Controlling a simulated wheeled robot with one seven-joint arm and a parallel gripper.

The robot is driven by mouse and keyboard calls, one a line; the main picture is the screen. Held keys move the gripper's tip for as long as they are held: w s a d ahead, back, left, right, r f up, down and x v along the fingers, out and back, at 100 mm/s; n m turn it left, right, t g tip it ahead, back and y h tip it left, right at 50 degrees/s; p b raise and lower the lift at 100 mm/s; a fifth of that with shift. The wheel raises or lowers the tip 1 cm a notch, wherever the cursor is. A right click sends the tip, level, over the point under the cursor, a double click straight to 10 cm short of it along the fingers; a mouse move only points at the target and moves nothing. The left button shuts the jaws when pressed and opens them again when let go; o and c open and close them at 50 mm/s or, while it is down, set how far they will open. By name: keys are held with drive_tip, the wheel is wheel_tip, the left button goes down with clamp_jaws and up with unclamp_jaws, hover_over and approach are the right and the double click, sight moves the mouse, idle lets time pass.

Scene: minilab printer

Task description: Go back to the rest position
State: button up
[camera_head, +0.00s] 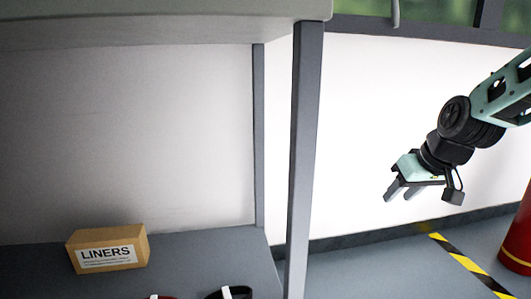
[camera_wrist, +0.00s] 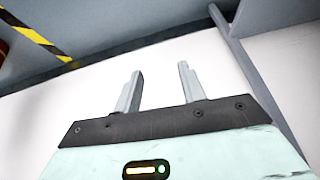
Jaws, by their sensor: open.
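My gripper (camera_head: 399,192) hangs from my arm at the right of the head view, in the air to the right of the grey post. It is pale green and black with grey fingers. In the wrist view my gripper (camera_wrist: 160,80) has its two fingers apart, with nothing between them. White wall shows behind the fingers.
A grey post (camera_head: 304,150) holds up a grey top (camera_head: 160,25). Below is a shelf (camera_head: 200,262) with a cardboard LINERS box (camera_head: 107,250) and partly cut-off dark items at its front. A red cylinder (camera_head: 517,240) stands far right, near yellow-black floor tape (camera_head: 468,262).

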drive_tip(key=s+d+f+m+g+h, duration=0.15)
drive_tip(key=s+f, duration=0.25)
drive_tip(key=s, duration=0.4)
drive_tip(key=s+d+f+g, duration=0.15)
drive_tip(key=s+f, duration=0.25)
drive_tip(key=s, duration=0.5)
drive_tip(key=s+a+r+n+g+p, duration=0.1)
drive_tip(key=s+a+r+n+p, duration=0.25)
drive_tip(key=a+r+p, duration=0.45)
drive_tip(key=s+a+r+n+g+p, duration=0.15)
drive_tip(key=s+a+r+p, duration=0.35)
drive_tip(key=r+p, duration=0.55)
drive_tip(key=s+a+r+n+p, duration=0.35)
drive_tip(key=a+r+p, duration=0.25)
drive_tip(key=r+p, duration=0.3)
wheel_tip(320, 180, up, 36)
drive_tip(key=m+p, duration=0.1)
drive_tip(key=p, duration=3.3)
drive_tip(key=shift+s+d+r, duration=0.15)
drive_tip(key=shift+s+r, duration=0.05)
drive_tip(key=shift+r, duration=0.05)
drive_tip(key=shift+f, duration=0.15)
